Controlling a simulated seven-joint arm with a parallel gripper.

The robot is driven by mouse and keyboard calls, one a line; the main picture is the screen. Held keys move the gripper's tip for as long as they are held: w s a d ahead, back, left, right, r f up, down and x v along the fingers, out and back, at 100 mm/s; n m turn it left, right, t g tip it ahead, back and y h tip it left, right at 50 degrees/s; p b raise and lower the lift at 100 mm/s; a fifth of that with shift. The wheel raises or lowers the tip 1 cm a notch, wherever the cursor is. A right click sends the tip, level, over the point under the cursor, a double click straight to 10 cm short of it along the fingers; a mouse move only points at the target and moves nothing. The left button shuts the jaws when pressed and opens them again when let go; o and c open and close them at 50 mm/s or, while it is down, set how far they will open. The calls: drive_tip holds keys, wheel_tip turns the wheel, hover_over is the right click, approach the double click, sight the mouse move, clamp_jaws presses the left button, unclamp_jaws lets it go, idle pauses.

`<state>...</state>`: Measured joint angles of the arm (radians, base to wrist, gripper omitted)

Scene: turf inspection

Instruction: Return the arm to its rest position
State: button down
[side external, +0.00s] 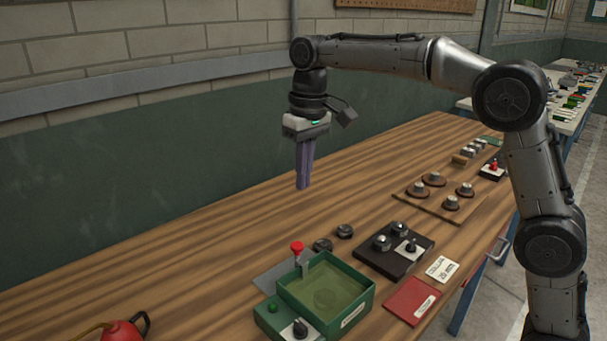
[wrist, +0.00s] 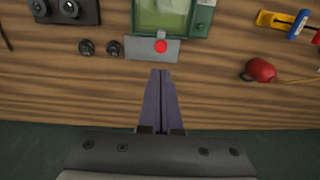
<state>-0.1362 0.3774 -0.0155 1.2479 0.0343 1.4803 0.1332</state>
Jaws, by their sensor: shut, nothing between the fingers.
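My gripper (side external: 303,186) hangs pointing down above the wooden bench, near its wall side. Its purple-grey fingers are together with nothing between them. In the wrist view the closed fingertips (wrist: 161,72) point toward the grey plate with the red button. My arm reaches in from the right, bent at the elbow, and touches nothing on the bench in these views.
Below the gripper are a green tray (side external: 361,299) with a red knob (side external: 297,247), dark round pieces (side external: 345,231), and a black block (side external: 368,260). A red booklet (side external: 411,301), a wooden board with knobs (side external: 405,196) and a red oil can (side external: 122,331) also lie there. Bare bench (side external: 235,225) lies left.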

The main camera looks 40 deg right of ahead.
drive_tip(key=s+d+r+t, duration=0.2)
drive_tip(key=s+d+r, duration=0.15)
drive_tip(key=s, duration=0.55)
drive_tip(key=s+d+r+t, duration=0.15)
drive_tip(key=s+r, duration=0.25)
drive_tip(key=s, duration=0.4)
drive_tip(key=s+d+f+t, duration=0.1)
drive_tip(key=s+d+f, duration=0.1)
drive_tip(key=s+f, duration=1)
drive_tip(key=shift+s+f+h, duration=0.2)
drive_tip(key=shift+f+h, duration=0.1)
drive_tip(key=shift+f, duration=0.45)
drive_tip(key=shift+t, duration=0.25)
drive_tip(key=c, duration=1.5)
unclamp_jaws()
drive_tip(key=shift+c, duration=0.2)
